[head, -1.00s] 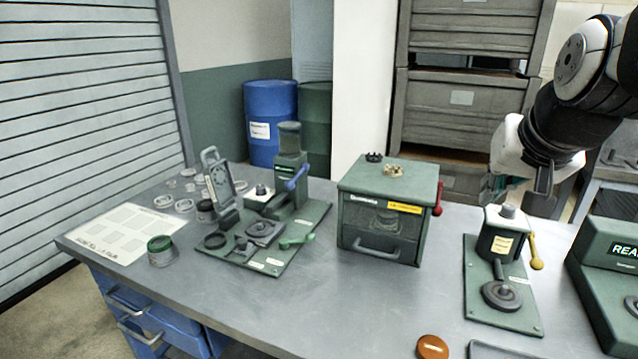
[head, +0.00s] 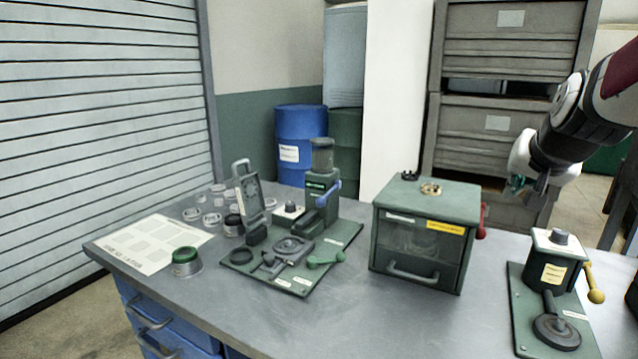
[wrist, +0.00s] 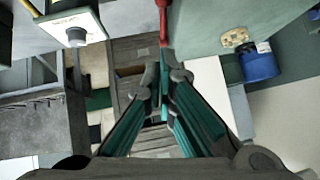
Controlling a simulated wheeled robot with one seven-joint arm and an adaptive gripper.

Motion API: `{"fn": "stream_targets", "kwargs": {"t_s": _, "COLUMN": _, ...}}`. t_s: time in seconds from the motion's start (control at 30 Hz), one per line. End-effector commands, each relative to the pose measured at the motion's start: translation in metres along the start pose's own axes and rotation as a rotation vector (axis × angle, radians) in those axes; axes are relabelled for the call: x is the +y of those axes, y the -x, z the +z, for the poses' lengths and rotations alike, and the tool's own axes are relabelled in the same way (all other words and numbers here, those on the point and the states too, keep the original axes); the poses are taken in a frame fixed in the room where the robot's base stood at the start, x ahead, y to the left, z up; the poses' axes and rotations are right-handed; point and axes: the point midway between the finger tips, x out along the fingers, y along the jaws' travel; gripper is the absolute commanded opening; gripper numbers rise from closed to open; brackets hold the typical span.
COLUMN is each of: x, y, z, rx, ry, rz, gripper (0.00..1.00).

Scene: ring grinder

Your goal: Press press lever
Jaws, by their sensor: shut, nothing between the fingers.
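Several levers show and I cannot read which is the press lever. A blue-handled lever (head: 325,193) is on the upright green machine (head: 320,185) at the left, with a green-handled lever (head: 326,258) low on its base. A red handle (head: 482,221) is on the right side of the green cabinet (head: 420,235). A yellow-handled lever (head: 594,285) is on the right-hand device (head: 551,272). My gripper (head: 517,187) is shut and empty, above and behind the table between cabinet and device. In the wrist view, its fingertips (wrist: 164,78) point towards the red handle (wrist: 163,22), apparently without touching.
The workbench (head: 330,318) has clear room at its front. A paper sheet (head: 153,243), a green-topped cup (head: 185,262) and several small rings are at the left. Two small parts lie on the cabinet top. A blue barrel (head: 300,146) and grey shelving (head: 500,120) stand behind.

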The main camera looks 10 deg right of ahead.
Motion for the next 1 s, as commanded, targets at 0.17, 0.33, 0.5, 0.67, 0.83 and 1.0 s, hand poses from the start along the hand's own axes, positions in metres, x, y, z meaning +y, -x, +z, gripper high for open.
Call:
{"fn": "stream_targets", "kwargs": {"t_s": 0.17, "x": 0.001, "y": -0.032, "z": 0.002, "rx": -0.006, "ry": -0.001, "rz": 0.001, "gripper": 0.0}}
{"fn": "stream_targets", "kwargs": {"t_s": 0.33, "x": 0.001, "y": -0.066, "z": 0.002, "rx": -0.005, "ry": -0.001, "rz": 0.0, "gripper": 0.0}}
{"fn": "stream_targets", "kwargs": {"t_s": 0.5, "x": 0.0, "y": -0.097, "z": 0.004, "rx": -0.005, "ry": 0.0, "rz": 0.0, "gripper": 0.0}}
{"fn": "stream_targets", "kwargs": {"t_s": 0.67, "x": 0.0, "y": -0.111, "z": 0.021, "rx": -0.002, "ry": 0.0, "rz": -0.001, "gripper": 0.0}}
{"fn": "stream_targets", "kwargs": {"t_s": 0.83, "x": 0.0, "y": -0.118, "z": 0.028, "rx": -0.001, "ry": 0.0, "rz": -0.001, "gripper": 0.0}}
{"fn": "stream_targets", "kwargs": {"t_s": 1.0, "x": 0.0, "y": -0.118, "z": 0.029, "rx": -0.001, "ry": 0.0, "rz": -0.001, "gripper": 0.0}}
